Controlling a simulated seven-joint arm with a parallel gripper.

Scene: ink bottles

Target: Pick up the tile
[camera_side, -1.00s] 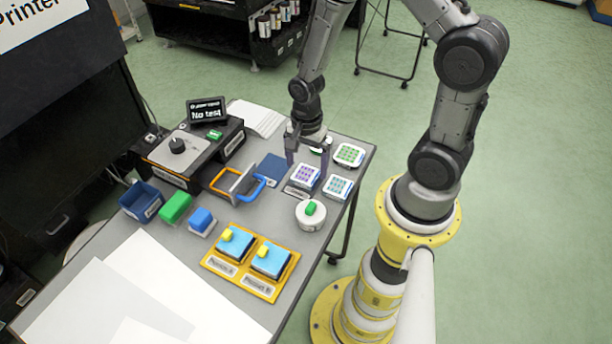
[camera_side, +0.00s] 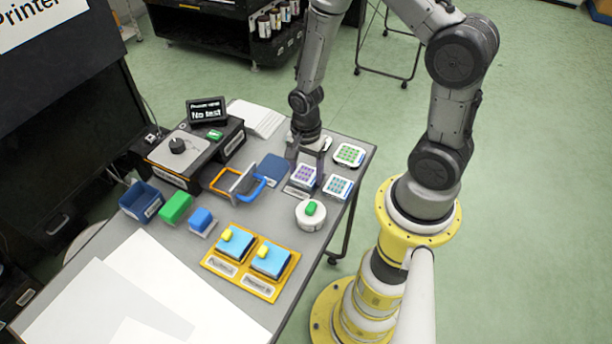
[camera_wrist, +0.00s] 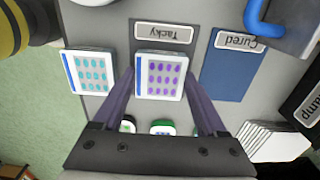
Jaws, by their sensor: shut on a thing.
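The tile between my fingers is white with purple dots (camera_side: 304,174) and a blue edge strip, and it also shows in the wrist view (camera_wrist: 160,76). My gripper (camera_wrist: 160,75) is shut on this tile, one finger along each side. In the side view my gripper (camera_side: 306,172) is low over the table's far right part. The tile is at the grey pad labelled "Tacky" (camera_wrist: 164,33); I cannot tell whether it touches the pad. A teal-dotted tile (camera_side: 338,186) and a green-dotted tile (camera_side: 349,154) lie to its right.
A blue "Cured" pad (camera_wrist: 230,75) lies beside the tile, with a blue-handled tool (camera_side: 250,185) close by. A white round container with a green knob (camera_side: 310,214) stands in front. An orange tray (camera_side: 217,263) holds two blue blocks. White sheets (camera_side: 95,305) cover the near left.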

